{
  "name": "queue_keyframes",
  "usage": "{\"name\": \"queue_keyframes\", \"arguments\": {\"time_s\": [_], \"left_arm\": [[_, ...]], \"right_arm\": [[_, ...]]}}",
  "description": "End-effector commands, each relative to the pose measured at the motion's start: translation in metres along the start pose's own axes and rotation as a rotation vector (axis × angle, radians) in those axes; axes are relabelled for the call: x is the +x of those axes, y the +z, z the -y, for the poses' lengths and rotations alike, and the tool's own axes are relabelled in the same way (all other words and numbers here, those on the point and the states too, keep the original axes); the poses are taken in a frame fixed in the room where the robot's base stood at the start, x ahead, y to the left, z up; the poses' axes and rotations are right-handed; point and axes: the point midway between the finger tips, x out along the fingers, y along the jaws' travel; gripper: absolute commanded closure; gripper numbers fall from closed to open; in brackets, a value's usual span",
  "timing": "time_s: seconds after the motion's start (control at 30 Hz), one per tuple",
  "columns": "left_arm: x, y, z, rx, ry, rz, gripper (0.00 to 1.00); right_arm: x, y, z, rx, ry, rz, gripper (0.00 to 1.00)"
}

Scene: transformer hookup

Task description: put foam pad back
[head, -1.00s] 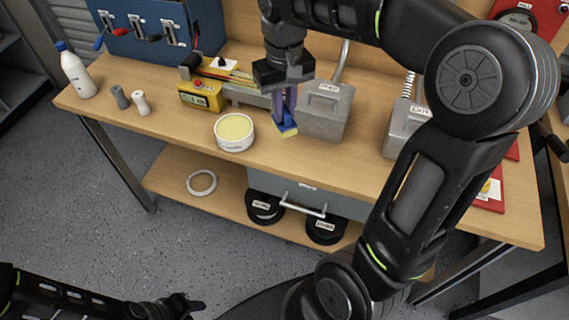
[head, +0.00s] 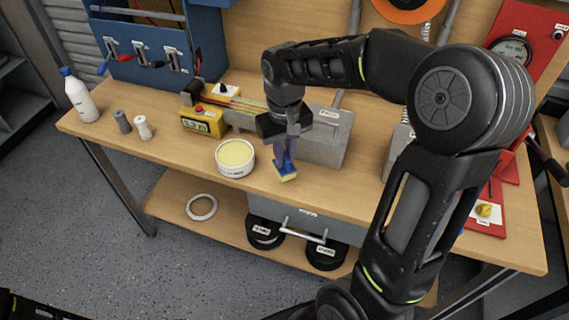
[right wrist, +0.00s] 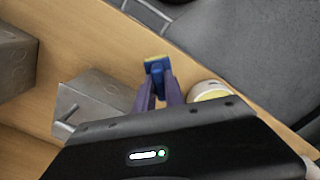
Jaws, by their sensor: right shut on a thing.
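The foam pad (head: 286,173) is a small blue block with a yellow face underneath. My right gripper (head: 287,152) is shut on it, and the pad is at or just above the bench top near the front edge; I cannot tell whether it touches. The pad also shows in the right wrist view (right wrist: 157,66) between the purple fingertips (right wrist: 158,82). A round white tub (head: 235,158) with pale yellow content stands just left of the pad. My left gripper is not in view.
A grey metal block (head: 325,140) stands behind the gripper. A yellow device (head: 203,121), two small grey and white pieces and a white bottle (head: 80,98) stand to the left. A red board (head: 487,215) is at the right. The bench front right of the pad is clear.

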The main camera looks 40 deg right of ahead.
Motion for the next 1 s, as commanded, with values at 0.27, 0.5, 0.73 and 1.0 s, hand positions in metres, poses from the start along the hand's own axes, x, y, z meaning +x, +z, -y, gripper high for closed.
{"name": "queue_keyframes", "arguments": {"time_s": [0.27, 0.5, 0.73, 1.0], "left_arm": [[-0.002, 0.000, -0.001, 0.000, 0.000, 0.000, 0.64], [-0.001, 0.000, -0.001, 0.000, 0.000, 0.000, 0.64], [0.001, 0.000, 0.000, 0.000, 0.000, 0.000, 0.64], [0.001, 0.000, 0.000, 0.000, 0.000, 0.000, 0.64]], "right_arm": [[0.034, 0.001, 0.000, 0.000, 0.001, 0.004, 1.00], [0.035, 0.001, 0.000, 0.000, 0.000, 0.001, 1.00], [0.038, 0.001, 0.000, 0.000, 0.000, 0.002, 0.81], [0.038, 0.001, 0.000, 0.000, 0.000, 0.002, 0.64]]}}
